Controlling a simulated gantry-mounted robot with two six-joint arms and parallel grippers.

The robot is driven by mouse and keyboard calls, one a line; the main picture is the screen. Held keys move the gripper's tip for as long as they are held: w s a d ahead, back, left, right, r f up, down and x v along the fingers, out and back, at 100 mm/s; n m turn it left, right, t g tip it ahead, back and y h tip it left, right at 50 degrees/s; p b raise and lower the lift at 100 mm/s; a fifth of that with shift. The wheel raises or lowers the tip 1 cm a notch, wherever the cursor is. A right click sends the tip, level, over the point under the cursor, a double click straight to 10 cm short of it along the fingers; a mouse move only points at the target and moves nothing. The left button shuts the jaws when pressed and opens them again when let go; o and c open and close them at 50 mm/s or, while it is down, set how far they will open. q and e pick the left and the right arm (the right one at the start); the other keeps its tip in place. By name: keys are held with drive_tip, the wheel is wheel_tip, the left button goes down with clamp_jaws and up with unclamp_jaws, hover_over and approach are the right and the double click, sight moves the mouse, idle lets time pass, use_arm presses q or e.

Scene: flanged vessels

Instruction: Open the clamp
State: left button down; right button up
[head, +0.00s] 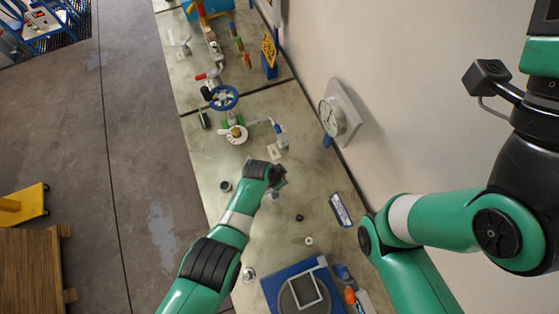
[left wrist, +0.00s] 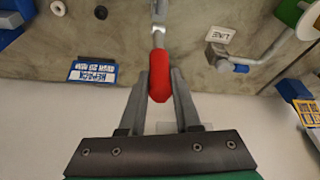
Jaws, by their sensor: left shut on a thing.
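The clamp's red handle grip (left wrist: 159,72) shows in the left wrist view, on a grey metal lever (left wrist: 158,18) that runs up out of the frame. My left gripper (left wrist: 161,76) is shut on the red grip, one finger on each side. In the head view my left gripper (head: 280,181) is low over the middle of the bench, and it and my wrist hide most of the clamp. How far the lever is tilted cannot be told. My right arm comes in from the right, and its gripper is out of the frame.
A blue sign (head: 340,209), a black nut (head: 299,217) and a white ring (head: 309,240) lie right of my gripper. A blue-gripped pipe lever (head: 280,138) and a blue handwheel (head: 223,97) stand behind it. A gauge (head: 333,117) is on the wall. A blue tray (head: 272,285) lies in front.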

use_arm(q)
drive_tip(key=shift+w+d+f+y, duration=0.1)
drive_tip(key=shift+d+f+y, duration=0.1)
drive_tip(key=shift+d+y, duration=0.1)
drive_tip(key=shift+r+b, duration=0.15)
drive_tip(key=shift+b, duration=0.15)
use_arm(e)
drive_tip(key=shift+f, duration=0.6)
use_arm(q)
drive_tip(key=c, duration=0.6)
unclamp_jaws()
drive_tip(key=shift+r, duration=0.1)
